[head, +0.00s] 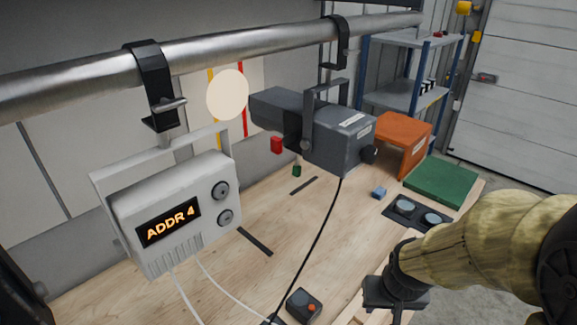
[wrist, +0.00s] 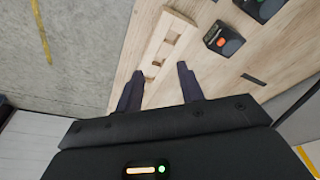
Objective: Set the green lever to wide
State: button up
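A small green lever (head: 297,170) shows in the head view below the front part of a dark grey lamp (head: 340,135), which hangs by a yoke from the metal pipe. A red lever (head: 277,145) sits left of it. Which setting the green lever is at cannot be read from here. My gripper (head: 393,300) is low at the lower right in the head view, well apart from the lamp. In the wrist view my gripper (wrist: 160,84) has its two dark fingers spread, with nothing between them. The lamp and levers are not in the wrist view.
A white "ADDR 4" box (head: 165,215) hangs left of the lamp on the pipe (head: 230,45). A black cable (head: 318,235) runs down from the lamp. On the bench are a button box (head: 304,306), an orange stand (head: 398,140), a green mat (head: 441,184) and a slotted wooden block (wrist: 165,42).

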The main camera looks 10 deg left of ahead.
jog(key=w+a+n+t+y+p, duration=0.1)
jog(key=w+a+n+t+y, duration=0.15)
jog(key=w, duration=0.85)
jog(key=w+a+n+t+y, duration=0.1)
jog(key=w+n+t, duration=0.2)
jog(key=w, duration=0.7)
jog(key=w+a+r+n+t+y+p, duration=0.1)
jog(key=w+a+r+n+t+y, duration=0.2)
jog(key=w+r+y, duration=0.3)
jog(key=a+y, duration=0.1)
jog(key=y, duration=0.3)
jog(key=shift+w+a+r+n+y, duration=0.2)
jog(key=shift+w+a+n+y, duration=0.15)
jog(key=shift+w+a, duration=0.05)
jog(key=shift+w, duration=0.1)
